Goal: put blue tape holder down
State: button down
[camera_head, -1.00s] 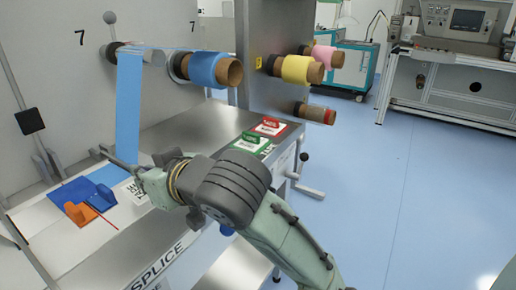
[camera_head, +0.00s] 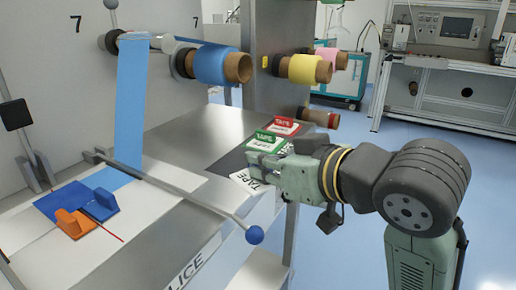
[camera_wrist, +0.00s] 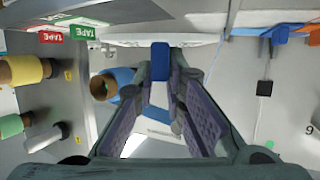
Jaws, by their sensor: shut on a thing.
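My gripper (camera_head: 262,163) is shut on the blue tape holder, whose blue grip (camera_wrist: 160,62) shows between the fingertips in the wrist view. In the head view a corner of its white TAPE-marked plate (camera_head: 246,182) shows below the fingers; the blue grip is hidden there. The plate is over the front edge of a dark patch (camera_head: 229,163) on the steel table; I cannot tell whether it touches. The green tape holder (camera_head: 266,140) stands just behind my gripper, and the red tape holder (camera_head: 284,125) behind that.
A lever rod with a blue ball (camera_head: 254,235) crosses the table left of my gripper. Blue and orange handled blocks (camera_head: 74,222) lie at the left. Blue (camera_head: 216,65) and yellow (camera_head: 301,69) tape rolls hang above. Bare steel (camera_head: 195,135) lies behind and left of my gripper.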

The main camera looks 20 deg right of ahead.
jog(key=p, duration=0.2)
send_over(244, 167)
jog(key=shift+s+f, duration=0.35)
jog(key=shift+f, duration=0.2)
jog(key=f, duration=0.3)
jog(key=shift+w+f, duration=0.1)
jog(key=shift+w, duration=0.25)
jog(key=shift+f, duration=0.25)
jog(key=shift+f, duration=0.2)
jog(key=c, duration=1.7)
grip_release()
jog(key=shift+o, duration=0.2)
jog(key=shift+r, duration=0.15)
jog(key=b+v, duration=0.1)
jog(key=v, duration=1.1)
